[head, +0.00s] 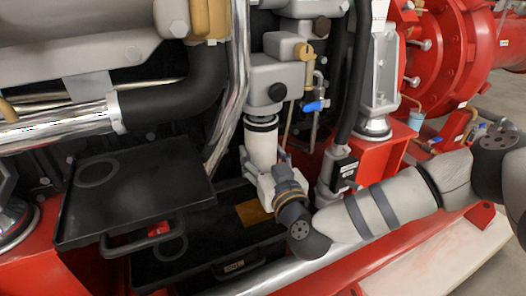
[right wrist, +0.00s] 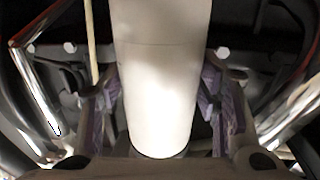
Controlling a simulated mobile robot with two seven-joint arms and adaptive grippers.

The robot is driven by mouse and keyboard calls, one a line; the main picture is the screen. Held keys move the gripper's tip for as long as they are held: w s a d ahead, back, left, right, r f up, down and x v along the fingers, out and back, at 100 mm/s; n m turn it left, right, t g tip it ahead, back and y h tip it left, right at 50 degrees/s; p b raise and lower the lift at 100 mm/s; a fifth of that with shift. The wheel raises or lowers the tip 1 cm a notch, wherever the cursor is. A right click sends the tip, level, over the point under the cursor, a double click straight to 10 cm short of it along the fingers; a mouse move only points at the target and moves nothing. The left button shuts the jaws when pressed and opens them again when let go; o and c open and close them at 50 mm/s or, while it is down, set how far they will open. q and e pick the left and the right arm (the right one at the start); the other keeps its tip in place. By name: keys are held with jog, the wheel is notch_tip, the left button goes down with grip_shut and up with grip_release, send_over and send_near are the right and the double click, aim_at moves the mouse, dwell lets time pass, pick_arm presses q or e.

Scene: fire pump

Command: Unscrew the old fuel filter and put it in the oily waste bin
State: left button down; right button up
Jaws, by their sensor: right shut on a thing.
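The old fuel filter (head: 263,146) is a white upright cylinder under the grey filter head (head: 275,80). A dark ring shows at its top, and I see no clear gap to the head. My right gripper (head: 262,182) is shut around its lower part. In the right wrist view the filter (right wrist: 160,80) stands between the two finger pads (right wrist: 162,105). My left gripper is not in view. I cannot identify an oily waste bin.
A lower black tray (head: 190,270) is beneath the filter. A blue-handled valve (head: 315,106) and a dark hose (head: 352,80) are close by on the right. Red frame parts surround the spot.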

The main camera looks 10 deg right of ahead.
aim_at(268, 162)
jog(key=shift+f, duration=0.35)
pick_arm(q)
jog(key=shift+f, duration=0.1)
